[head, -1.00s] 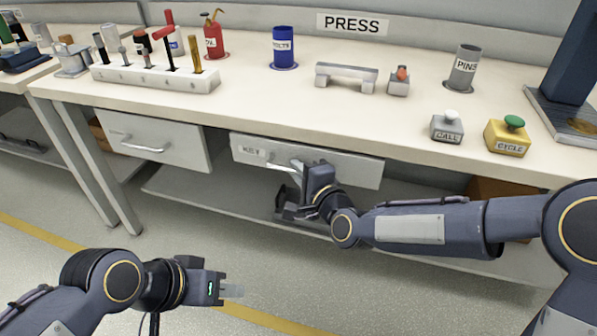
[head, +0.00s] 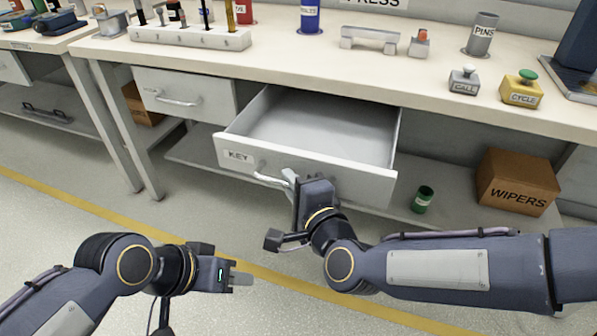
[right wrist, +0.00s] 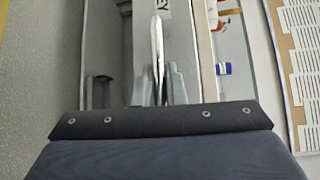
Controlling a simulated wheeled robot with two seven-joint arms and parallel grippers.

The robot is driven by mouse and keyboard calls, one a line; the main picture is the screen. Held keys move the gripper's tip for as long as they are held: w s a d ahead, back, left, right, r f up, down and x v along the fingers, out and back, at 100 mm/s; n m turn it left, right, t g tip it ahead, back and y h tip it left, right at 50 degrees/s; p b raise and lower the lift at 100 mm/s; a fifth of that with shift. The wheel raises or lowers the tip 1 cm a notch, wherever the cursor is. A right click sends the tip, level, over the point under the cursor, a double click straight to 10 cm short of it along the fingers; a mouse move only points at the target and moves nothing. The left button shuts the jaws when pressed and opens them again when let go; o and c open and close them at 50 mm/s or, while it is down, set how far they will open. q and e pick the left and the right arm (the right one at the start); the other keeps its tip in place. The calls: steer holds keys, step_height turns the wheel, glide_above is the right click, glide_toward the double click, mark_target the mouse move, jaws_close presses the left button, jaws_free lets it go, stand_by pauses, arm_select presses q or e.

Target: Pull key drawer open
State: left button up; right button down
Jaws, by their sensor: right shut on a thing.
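The key drawer (head: 304,160), with a KEY label on its light grey front, stands pulled out from under the bench. Its visible inside looks empty. My right gripper (head: 290,179) is shut on the drawer's bar handle (head: 268,180). In the right wrist view the handle (right wrist: 157,50) runs between the fingers (right wrist: 160,85). My left gripper (head: 240,279) is held low in front of the bench, away from the drawer. Its fingers look close together, but the gap between them cannot be made out.
A second drawer (head: 187,94) to the left is closed. A WIPERS box (head: 517,182) and a green can (head: 422,199) are on the lower shelf at the right. The bench top (head: 300,55) carries a tool rack, cups and buttons. Floor in front is clear.

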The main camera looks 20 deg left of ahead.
steer(key=shift+s, duration=0.3)
steer(key=c, duration=1.5)
jaws_free()
steer(key=p+v, duration=0.1)
steer(key=v, duration=0.6)
steer(key=shift+s+d+p, duration=0.25)
steer(key=shift+p, duration=0.05)
